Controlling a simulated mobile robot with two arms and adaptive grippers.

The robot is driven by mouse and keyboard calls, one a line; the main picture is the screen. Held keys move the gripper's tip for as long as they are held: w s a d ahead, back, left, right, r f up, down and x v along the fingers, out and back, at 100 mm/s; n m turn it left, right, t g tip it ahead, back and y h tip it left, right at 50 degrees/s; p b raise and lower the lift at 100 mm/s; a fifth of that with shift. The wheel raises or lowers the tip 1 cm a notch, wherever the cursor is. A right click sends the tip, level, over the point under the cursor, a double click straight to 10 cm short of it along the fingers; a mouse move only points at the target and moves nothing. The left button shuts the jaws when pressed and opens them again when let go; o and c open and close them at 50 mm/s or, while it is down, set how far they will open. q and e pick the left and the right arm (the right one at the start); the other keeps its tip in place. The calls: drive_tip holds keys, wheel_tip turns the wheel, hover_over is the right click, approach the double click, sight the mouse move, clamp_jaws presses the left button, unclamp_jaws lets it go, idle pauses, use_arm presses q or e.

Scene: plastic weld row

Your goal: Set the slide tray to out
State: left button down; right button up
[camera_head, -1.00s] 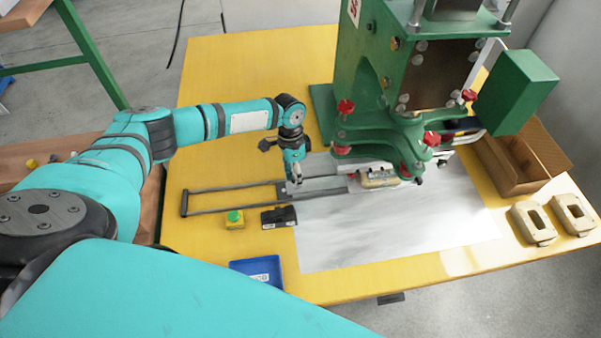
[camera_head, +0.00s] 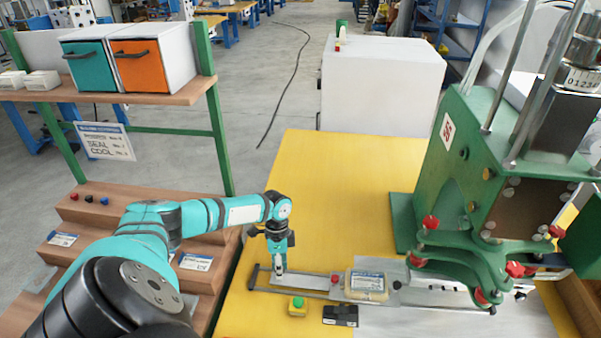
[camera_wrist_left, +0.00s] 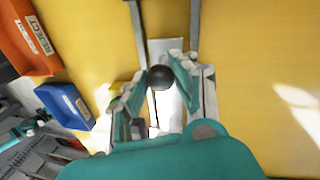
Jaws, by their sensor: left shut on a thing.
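The slide tray (camera_head: 341,292) is a grey metal plate on two dark rails (camera_head: 252,278), left of the green press. A beige part with a white label (camera_head: 367,286) lies on it. My left gripper (camera_head: 278,280) points down over the tray's left end, near the rail end. In the left wrist view its fingers are shut on a black ball knob (camera_wrist_left: 160,77), with the pale plate beneath. The head view hides the knob. My right gripper is not in view.
The green press (camera_head: 465,190) stands at the right. A green button box (camera_head: 297,306) and a black box (camera_head: 340,315) sit in front of the rails. The yellow table behind the rails is clear.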

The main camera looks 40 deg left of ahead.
use_arm(q)
drive_tip(key=s+a, duration=0.2)
drive_tip(key=a, duration=0.1)
drive_tip(key=shift+r, duration=0.1)
drive_tip(key=shift+s+a, duration=0.15)
drive_tip(key=shift+a, duration=0.2)
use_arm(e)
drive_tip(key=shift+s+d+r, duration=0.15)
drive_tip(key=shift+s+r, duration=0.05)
use_arm(q)
drive_tip(key=c, duration=1)
unclamp_jaws()
drive_tip(key=shift+s, duration=0.2)
drive_tip(key=shift+w+r, duration=0.1)
drive_tip(key=shift+r, duration=0.1)
wheel_tip(320, 180, up, 11)
drive_tip(key=w+a, duration=0.1)
drive_tip(key=shift+w+a+r, duration=0.15)
drive_tip(key=shift+w+a, duration=0.05)
drive_tip(key=shift+a, duration=0.15)
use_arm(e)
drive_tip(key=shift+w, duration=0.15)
